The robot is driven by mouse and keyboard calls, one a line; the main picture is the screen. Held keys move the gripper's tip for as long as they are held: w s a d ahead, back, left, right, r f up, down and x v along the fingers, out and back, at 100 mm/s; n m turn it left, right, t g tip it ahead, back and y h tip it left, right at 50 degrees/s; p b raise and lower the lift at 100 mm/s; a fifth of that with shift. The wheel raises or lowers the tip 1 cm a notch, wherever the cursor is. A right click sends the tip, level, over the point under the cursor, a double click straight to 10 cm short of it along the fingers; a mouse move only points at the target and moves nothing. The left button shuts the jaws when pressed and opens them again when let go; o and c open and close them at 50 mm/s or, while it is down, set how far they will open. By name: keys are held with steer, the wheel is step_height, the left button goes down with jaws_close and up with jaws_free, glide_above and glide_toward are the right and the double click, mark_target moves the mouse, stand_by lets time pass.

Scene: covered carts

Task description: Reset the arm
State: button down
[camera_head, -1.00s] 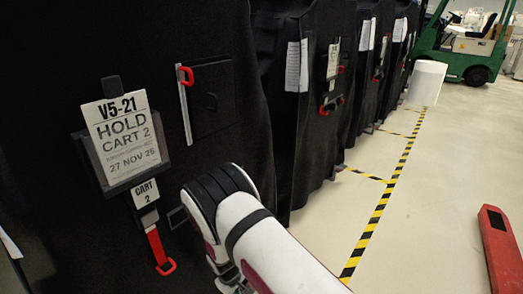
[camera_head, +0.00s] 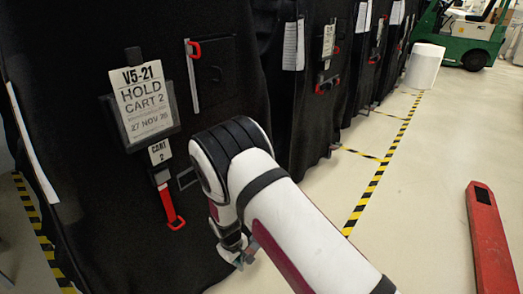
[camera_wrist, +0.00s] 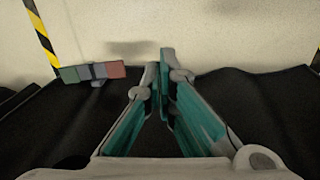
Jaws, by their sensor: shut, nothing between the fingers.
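My arm (camera_head: 290,225) reaches in from the lower right in the head view, bent in front of the nearest black-covered cart (camera_head: 60,110). My gripper (camera_head: 238,264) hangs low beneath the bend, partly hidden by the arm. In the wrist view my gripper (camera_wrist: 160,62) has its two teal-and-grey fingers together at the tips, with nothing between them. Dark cloth lies below the fingers and pale floor beyond.
More covered carts line up behind. A white bin (camera_head: 425,67) and green vehicle (camera_head: 468,40) stand far back. A red object (camera_head: 490,240) lies right; the floor between is open.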

steer(key=d+r+m, duration=0.2)
steer(key=d+r, duration=0.2)
steer(key=r, duration=0.7)
steer(key=d+r+m, duration=0.1)
steer(key=d+r, duration=0.2)
steer(key=r, duration=0.8)
steer(key=s+d+r+m, duration=0.1)
steer(key=s+d+r, duration=0.2)
steer(key=r, duration=0.2)
steer(key=s+d+r+y, duration=0.1)
steer(key=s+d+r, duration=0.15)
steer(key=r, duration=0.25)
steer(key=s+d+r+m, duration=0.1)
steer(key=s+d+r, duration=0.15)
steer(key=r, duration=0.25)
steer(key=s+d+r+m, duration=0.1)
steer(key=s+d+r, duration=0.3)
steer(key=s, duration=0.2)
steer(key=s+d+r+m, duration=0.1)
steer(key=s+d+r, duration=0.35)
steer(key=s, duration=0.25)
steer(key=s+d+m+g, duration=0.1)
steer(key=s+d+m, duration=0.2)
steer(key=s, duration=1.3)
step_height(320, 180, up, 31)
steer(key=t+p, duration=0.4)
steer(key=p, duration=2.4)
steer(key=shift+w+d+r+n+p, duration=0.15)
steer(key=shift+d+n+p, duration=0.15)
steer(key=shift+p, duration=0.1)
